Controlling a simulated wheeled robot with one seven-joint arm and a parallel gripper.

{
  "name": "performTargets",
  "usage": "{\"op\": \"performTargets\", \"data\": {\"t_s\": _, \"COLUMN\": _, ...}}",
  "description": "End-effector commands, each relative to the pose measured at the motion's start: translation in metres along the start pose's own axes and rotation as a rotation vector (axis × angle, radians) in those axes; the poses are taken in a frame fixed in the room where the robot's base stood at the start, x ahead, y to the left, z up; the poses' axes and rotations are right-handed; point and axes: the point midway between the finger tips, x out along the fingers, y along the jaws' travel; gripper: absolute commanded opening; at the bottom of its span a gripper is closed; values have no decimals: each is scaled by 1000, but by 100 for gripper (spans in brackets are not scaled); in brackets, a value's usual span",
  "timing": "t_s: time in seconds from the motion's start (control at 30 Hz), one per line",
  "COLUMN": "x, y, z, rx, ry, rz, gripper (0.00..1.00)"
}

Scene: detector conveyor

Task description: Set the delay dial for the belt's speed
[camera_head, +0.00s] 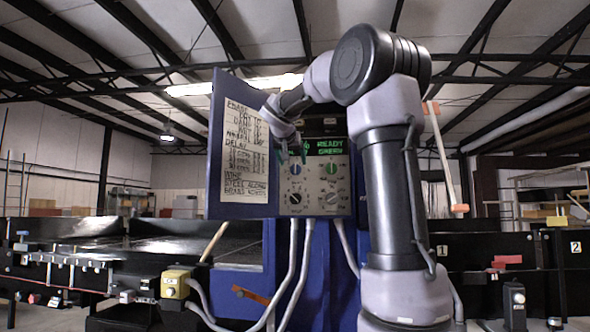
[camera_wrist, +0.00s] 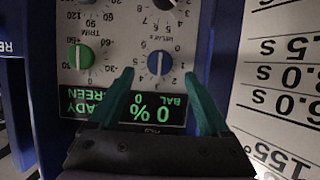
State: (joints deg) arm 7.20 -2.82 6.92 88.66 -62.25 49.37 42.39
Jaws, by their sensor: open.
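The control panel (camera_head: 313,207) has several knobs and sits in a blue cabinet. The blue knob (camera_head: 294,169), marked as the delay in seconds, is upper left on it. In the wrist view, which is upside down, the blue knob (camera_wrist: 160,63) has a white pointer line along the picture's vertical. My gripper (camera_head: 293,152) is in front of the panel. In the wrist view its two teal fingers (camera_wrist: 159,75) are open, one on each side of the blue knob, with visible gaps. I cannot tell how far the tips are from the panel face.
A green trim knob (camera_wrist: 80,57) is beside the blue one. A display (camera_wrist: 125,108) reads 0 % and READY GREEN. The open blue door carries a handwritten sheet (camera_head: 245,150) with delay values. A dark conveyor (camera_head: 150,246) is at left; hoses (camera_head: 292,270) hang below the panel.

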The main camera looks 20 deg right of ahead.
Motion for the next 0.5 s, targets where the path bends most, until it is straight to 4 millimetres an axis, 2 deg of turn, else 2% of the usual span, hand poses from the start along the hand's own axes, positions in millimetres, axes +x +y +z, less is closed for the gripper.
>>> {"op": "performTargets", "data": {"t_s": 0.03, "x": 12, "y": 1, "z": 1, "rx": 0, "ry": -2, "rz": 2, "gripper": 81}}
{"op": "performTargets", "data": {"t_s": 0.2, "x": 39, "y": 0, "z": 0, "rx": 0, "ry": -1, "rz": 2, "gripper": 81}}
{"op": "performTargets", "data": {"t_s": 0.33, "x": 52, "y": 1, "z": 0, "rx": 0, "ry": -1, "rz": 1, "gripper": 81}}
{"op": "performTargets", "data": {"t_s": 0.5, "x": 58, "y": 1, "z": 0, "rx": 0, "ry": 0, "rz": 0, "gripper": 81}}
